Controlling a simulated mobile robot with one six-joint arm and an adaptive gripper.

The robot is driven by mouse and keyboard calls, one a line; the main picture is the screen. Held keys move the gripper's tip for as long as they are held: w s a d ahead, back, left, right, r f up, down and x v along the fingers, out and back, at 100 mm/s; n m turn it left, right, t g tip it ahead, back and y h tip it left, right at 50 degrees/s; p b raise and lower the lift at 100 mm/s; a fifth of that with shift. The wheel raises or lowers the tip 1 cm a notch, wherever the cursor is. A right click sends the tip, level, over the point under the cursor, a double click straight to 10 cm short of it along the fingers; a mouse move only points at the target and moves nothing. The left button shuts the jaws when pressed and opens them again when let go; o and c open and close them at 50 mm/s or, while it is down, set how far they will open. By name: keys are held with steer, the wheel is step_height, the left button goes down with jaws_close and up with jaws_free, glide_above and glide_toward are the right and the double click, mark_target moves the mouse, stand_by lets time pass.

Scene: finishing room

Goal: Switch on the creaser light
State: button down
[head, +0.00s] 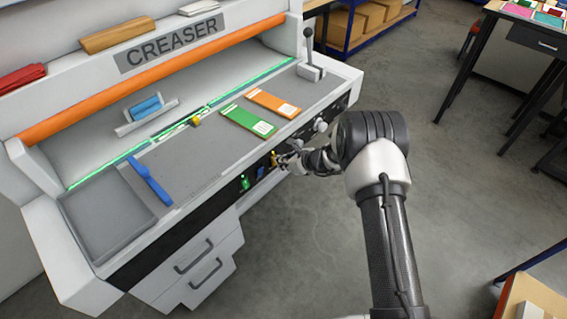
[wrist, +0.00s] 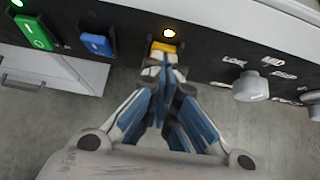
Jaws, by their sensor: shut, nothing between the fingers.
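The creaser (head: 172,45) is a white machine with a dark front panel of switches. On it are a green switch (head: 244,183), a blue switch (head: 261,172) and a yellow switch (head: 274,159). In the wrist view the yellow switch (wrist: 164,47) has a glowing amber lamp (wrist: 170,32) above it. The blue switch (wrist: 96,44) and green switch (wrist: 35,33) are to its left. My gripper (head: 283,160) is shut and empty. Its fingertips (wrist: 161,64) are at the lower edge of the yellow switch and partly cover it; I cannot tell whether they touch.
White knobs (wrist: 250,86) are right of the yellow switch. A lit green strip (head: 108,166) runs along the creaser bed. A blue tool (head: 149,180), a green card pack (head: 248,122) and an orange pack (head: 273,102) lie on top. The floor in front is clear.

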steer(key=shift+r+p, duration=0.3)
steer(key=shift+r, duration=0.4)
steer(key=shift+d, duration=0.1)
